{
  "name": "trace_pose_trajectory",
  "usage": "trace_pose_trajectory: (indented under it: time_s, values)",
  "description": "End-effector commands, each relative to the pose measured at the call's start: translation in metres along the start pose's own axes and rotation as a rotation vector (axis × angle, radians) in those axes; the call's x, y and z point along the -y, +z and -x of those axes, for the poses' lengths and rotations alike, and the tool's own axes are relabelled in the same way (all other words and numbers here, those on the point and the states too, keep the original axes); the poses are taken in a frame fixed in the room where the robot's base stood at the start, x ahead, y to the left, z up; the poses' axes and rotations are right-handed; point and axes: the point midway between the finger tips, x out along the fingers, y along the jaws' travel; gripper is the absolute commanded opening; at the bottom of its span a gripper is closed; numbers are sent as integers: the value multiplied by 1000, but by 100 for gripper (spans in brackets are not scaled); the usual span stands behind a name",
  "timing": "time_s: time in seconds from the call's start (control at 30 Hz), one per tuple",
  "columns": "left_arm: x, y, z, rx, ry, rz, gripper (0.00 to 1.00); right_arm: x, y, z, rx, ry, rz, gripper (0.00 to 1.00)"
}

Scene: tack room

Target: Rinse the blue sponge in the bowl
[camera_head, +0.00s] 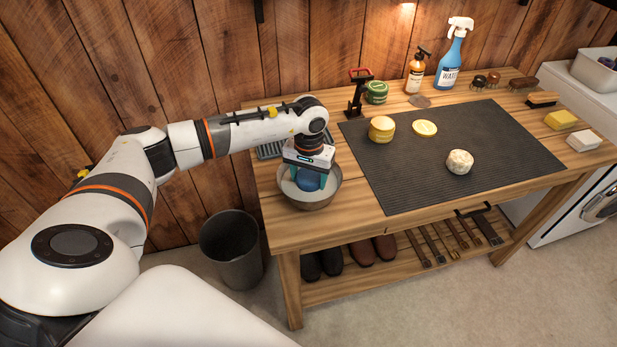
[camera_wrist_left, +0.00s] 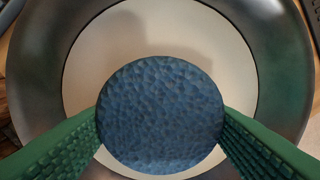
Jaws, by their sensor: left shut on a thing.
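The blue sponge (camera_head: 308,181) is round and held between the fingers of my left gripper (camera_head: 308,177). In the left wrist view the sponge (camera_wrist_left: 161,115) shows its pitted face between two green ridged fingers (camera_wrist_left: 160,135). The metal bowl (camera_head: 312,202) stands at the left front of the wooden table, and the gripper points down into it. The wrist view shows the bowl's dark wall (camera_wrist_left: 285,60) around pale, milky contents (camera_wrist_left: 190,30). I cannot tell how deep the sponge sits. My right gripper is not in view.
Bottles (camera_head: 455,55) stand behind. A grey bin (camera_head: 231,248) is on the floor beside the table (camera_head: 330,230).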

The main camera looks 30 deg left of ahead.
Motion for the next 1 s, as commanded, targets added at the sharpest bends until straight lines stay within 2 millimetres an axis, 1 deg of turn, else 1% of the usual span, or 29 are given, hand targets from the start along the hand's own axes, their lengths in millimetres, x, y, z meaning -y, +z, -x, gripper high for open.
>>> trace_pose_trajectory:
  time_s: [0.13, 0.23, 1.0]
  values:
    - [0, 0, 1, 0, 0, 0, 39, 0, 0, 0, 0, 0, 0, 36]
    - [0, 0, 7, 1, 0, 0, 39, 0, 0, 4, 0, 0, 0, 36]
    - [0, 0, 85, 0, 0, 0, 39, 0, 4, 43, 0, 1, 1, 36]
